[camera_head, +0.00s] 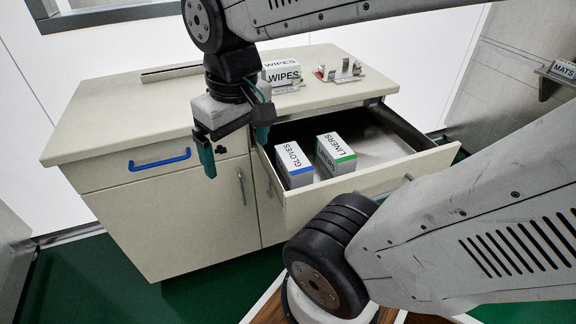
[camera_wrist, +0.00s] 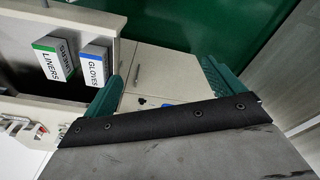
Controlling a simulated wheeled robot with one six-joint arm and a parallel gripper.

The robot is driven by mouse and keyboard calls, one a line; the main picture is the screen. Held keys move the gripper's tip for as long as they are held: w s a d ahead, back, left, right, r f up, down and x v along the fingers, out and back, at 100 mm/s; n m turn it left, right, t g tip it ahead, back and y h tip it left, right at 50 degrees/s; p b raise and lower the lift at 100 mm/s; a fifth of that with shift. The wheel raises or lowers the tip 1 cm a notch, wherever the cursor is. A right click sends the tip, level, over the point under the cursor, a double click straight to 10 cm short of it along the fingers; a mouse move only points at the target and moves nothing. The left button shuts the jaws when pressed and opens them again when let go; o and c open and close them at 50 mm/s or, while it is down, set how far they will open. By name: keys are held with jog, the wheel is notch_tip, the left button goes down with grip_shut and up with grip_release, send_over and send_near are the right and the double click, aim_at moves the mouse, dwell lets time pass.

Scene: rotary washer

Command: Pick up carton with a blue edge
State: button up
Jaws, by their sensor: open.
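The carton with a blue edge, marked GLOVES (camera_head: 293,163), stands in the open drawer (camera_head: 400,176) near its left side. It also shows in the wrist view (camera_wrist: 95,68), left of the fingers. My gripper (camera_head: 236,152) is open and empty, with green fingers pointing down. It is above and to the left of the carton, in front of the cabinet, and does not touch the carton. In the wrist view the two fingers (camera_wrist: 165,88) are spread wide with nothing between them.
A carton with a green edge, marked LINERS (camera_head: 336,153), stands just right of the blue-edged one in the drawer. A WIPES box (camera_head: 283,74) and a metal holder (camera_head: 341,71) are on the cabinet top (camera_head: 120,110). The drawer's right part is empty.

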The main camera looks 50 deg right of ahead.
jog(key=w+d+f+m, duration=0.2)
jog(key=w+d+f, duration=0.3)
jog(key=w+d, duration=0.35)
jog(key=m+g, duration=0.1)
jog(key=m, duration=0.2)
send_near(293, 156)
notch_tip(293, 156, down, 6)
jog(key=shift+d, duration=0.1)
notch_tip(293, 156, down, 8)
jog(key=shift+r, duration=0.2)
jog(key=c, duration=1.2)
